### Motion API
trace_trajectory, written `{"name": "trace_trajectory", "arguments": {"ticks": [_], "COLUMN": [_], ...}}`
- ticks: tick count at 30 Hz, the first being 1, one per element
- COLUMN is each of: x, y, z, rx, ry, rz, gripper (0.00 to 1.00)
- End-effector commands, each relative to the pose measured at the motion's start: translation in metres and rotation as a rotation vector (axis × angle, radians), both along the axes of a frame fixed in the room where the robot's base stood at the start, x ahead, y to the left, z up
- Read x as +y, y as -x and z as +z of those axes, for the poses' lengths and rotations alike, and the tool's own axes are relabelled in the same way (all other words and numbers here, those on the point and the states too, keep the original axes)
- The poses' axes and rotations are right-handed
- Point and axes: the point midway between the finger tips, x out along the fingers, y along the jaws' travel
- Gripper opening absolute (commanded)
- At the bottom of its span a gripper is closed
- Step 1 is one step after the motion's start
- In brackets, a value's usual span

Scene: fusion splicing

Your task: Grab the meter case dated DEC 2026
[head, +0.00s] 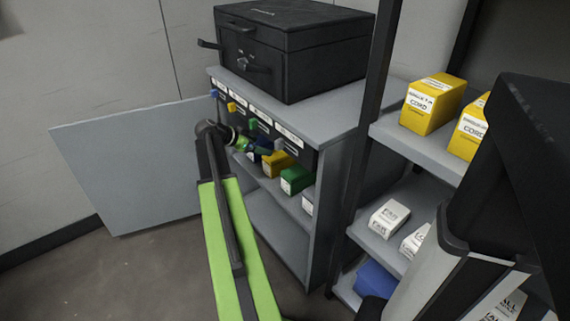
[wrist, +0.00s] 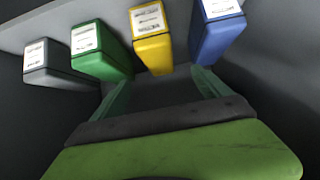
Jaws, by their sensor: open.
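Four box-shaped cases with white labels, probably the meter cases, stand in a row on a cabinet shelf. In the wrist view they are grey (wrist: 52,66), green (wrist: 98,54), yellow (wrist: 151,40) and blue (wrist: 216,30), left to right. The yellow (head: 277,163) and green (head: 297,180) cases show clearly in the head view; the blue one is partly behind my gripper. Label print is too small and blurred to read, so I cannot tell which says DEC 2026. My gripper (wrist: 163,80) is open and empty, its fingers pointing toward the yellow case, apart from it.
The grey cabinet (head: 335,175) has its door (head: 130,165) swung open to the left. A black case (head: 290,50) sits on top. A rack to the right holds yellow cord boxes (head: 430,104), white boxes (head: 389,218) and a blue bin (head: 376,279). The lower cabinet shelf looks empty.

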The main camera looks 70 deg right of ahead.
Motion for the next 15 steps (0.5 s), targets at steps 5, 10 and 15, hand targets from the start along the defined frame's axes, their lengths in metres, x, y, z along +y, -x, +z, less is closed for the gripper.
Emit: {"name": "trace_trajectory", "arguments": {"ticks": [5,10,15], "x": [-0.031,-0.058,-0.071], "y": [0.019,0.036,0.045], "z": [-0.037,-0.06,-0.068], "rx": [-0.001,0.0,0.0], "ry": [-0.001,-0.001,-0.003], "rz": [-0.001,-0.001,0.001], "gripper": [0.87,0.87,0.87]}}
